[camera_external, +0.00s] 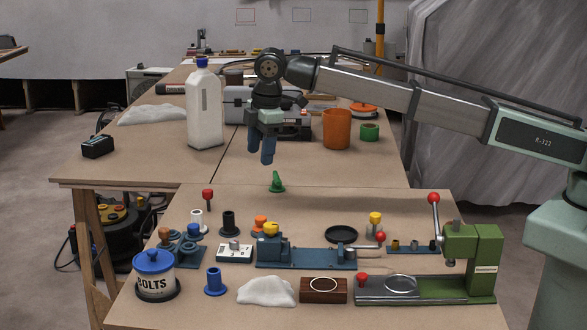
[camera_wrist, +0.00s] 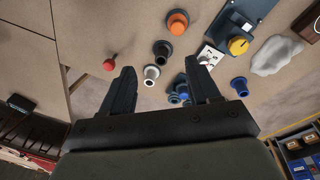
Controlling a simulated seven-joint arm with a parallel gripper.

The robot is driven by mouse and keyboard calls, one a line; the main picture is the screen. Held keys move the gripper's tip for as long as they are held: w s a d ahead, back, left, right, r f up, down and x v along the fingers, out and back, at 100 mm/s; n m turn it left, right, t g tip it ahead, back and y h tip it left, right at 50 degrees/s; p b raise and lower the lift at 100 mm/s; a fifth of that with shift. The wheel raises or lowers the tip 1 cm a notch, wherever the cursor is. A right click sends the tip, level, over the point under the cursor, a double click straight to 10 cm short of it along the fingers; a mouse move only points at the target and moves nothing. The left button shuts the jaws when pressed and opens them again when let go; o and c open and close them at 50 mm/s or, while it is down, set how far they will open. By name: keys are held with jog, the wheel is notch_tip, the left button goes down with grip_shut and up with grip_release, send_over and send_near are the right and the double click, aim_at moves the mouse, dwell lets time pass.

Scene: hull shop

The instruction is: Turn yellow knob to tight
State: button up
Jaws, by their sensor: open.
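A yellow knob (camera_external: 271,229) sits on top of the left block of a blue fixture (camera_external: 318,258) on the near bench. In the wrist view the yellow knob (camera_wrist: 239,46) shows at the upper right on the blue fixture (camera_wrist: 256,10), outside the jaws. A second yellow-topped piece (camera_external: 375,218) stands farther right, near a black ring. My gripper (camera_external: 267,158) points down with its blue fingers apart and empty, well above the bench and behind the knob. In the wrist view my gripper (camera_wrist: 160,88) has both fingers spread. Any marking for tight is too small to read.
A green cone (camera_external: 277,182) stands below my gripper. A green press (camera_external: 471,258), bolts tin (camera_external: 154,272) and white rag (camera_external: 267,291) lie around.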

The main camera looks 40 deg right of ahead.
jog(key=r+n+g, duration=0.1)
jog(key=r+n, duration=0.1)
send_over(271, 225)
jog(key=shift+h, duration=0.3)
notch_tip(271, 225, down, 14)
jog(key=shift+w+r, duration=0.1)
jog(key=c, duration=1)
